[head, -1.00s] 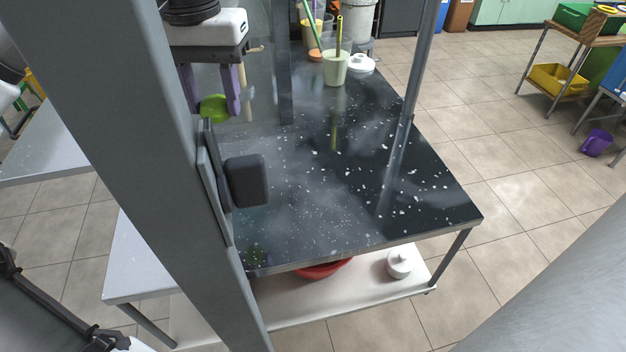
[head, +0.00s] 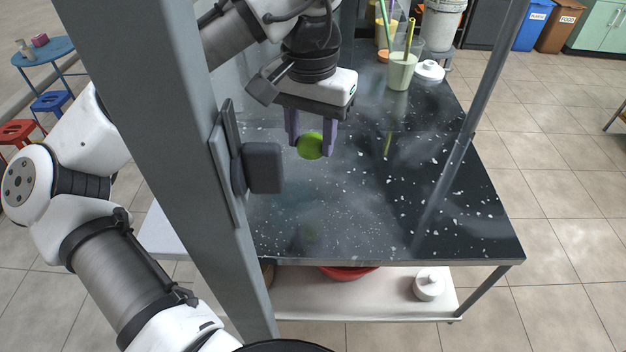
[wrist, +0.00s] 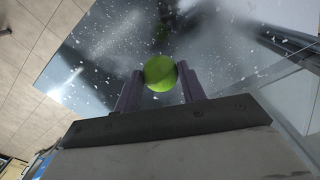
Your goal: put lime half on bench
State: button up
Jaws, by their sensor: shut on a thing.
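The lime half (head: 310,147) is a small green round piece between the purple fingers of my gripper (head: 311,140). My gripper is shut on it and holds it above the black speckled bench (head: 400,205). A faint green reflection shows on the bench top below it in the head view. In the wrist view the lime half (wrist: 160,73) sits between the two fingertips (wrist: 160,85), with the bench top (wrist: 120,45) beyond it.
A grey post with a dark pad (head: 263,168) stands left of my gripper. A pale green cup with a straw (head: 401,70) and a white lidded pot (head: 429,71) stand at the back. A thin metal post (head: 465,140) rises at the right. The bench's front middle is clear.

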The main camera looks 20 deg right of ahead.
aim_at(311, 196)
notch_tip(311, 196, down, 10)
jog(key=shift+f, duration=0.15)
dwell(0.3)
jog(key=shift+f, duration=0.2)
jog(key=o, duration=1)
jog(key=shift+c, duration=0.2)
